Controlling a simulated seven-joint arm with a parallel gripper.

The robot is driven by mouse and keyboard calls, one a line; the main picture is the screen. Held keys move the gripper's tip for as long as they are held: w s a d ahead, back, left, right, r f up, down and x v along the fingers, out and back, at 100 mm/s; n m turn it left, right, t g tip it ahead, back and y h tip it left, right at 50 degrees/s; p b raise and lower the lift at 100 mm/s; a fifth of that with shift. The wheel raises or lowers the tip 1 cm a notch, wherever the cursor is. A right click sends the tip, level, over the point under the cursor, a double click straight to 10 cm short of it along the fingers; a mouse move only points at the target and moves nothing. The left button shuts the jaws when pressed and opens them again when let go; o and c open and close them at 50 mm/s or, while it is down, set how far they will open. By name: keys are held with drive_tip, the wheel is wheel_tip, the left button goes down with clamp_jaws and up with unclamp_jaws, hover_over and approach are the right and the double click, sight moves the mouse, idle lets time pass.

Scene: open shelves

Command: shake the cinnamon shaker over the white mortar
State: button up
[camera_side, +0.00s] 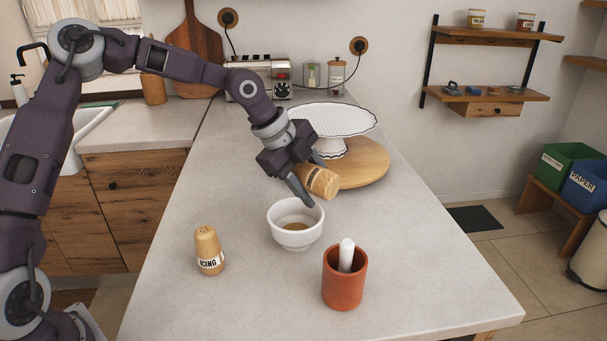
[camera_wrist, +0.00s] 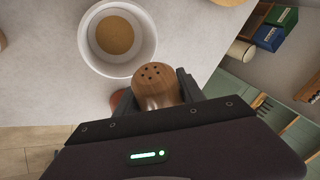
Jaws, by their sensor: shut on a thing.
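My gripper (camera_side: 312,184) is shut on a wooden shaker (camera_side: 323,183), taken to be the cinnamon shaker; its label is partly hidden and not readable. The shaker is tilted well over, above and beside the right rim of the white mortar (camera_side: 283,233), apart from it. The wrist view shows the shaker's brown holed top (camera_wrist: 155,72) between the fingers, close to the white mortar (camera_wrist: 89,58). Light brown powder (camera_wrist: 115,35) lies in the mortar's bottom. No falling grains are visible.
A shaker marked ICING (camera_side: 208,252) stands left of the mortar. A terracotta pot (camera_side: 344,283) with a white pestle (camera_side: 346,255) stands front right. Behind are a round wooden board (camera_side: 367,170) and a white cake stand (camera_side: 335,118). The front left counter is clear.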

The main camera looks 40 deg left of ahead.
drive_tip(key=shift+d+f+h, duration=0.5)
drive_tip(key=shift+d+h, duration=0.1)
drive_tip(key=shift+d, duration=0.15)
drive_tip(key=shift+a+r+n+h, duration=0.15)
drive_tip(key=shift+n+h, duration=0.1)
drive_tip(key=shift+h, duration=0.3)
drive_tip(key=shift+a+r+n+h, duration=0.1)
drive_tip(key=shift+n+h, duration=0.15)
drive_tip(key=shift+h, duration=0.3)
drive_tip(key=h, duration=0.1)
drive_tip(key=r+h, duration=0.1)
drive_tip(key=h, duration=0.1)
drive_tip(key=shift+d+n+t, duration=0.1)
drive_tip(key=shift+n+t, duration=0.2)
drive_tip(key=shift+n, duration=0.1)
drive_tip(key=h, duration=0.2)
drive_tip(key=r+n+t+h, duration=0.1)
drive_tip(key=h, duration=0.1)
drive_tip(key=shift+r, duration=0.2)
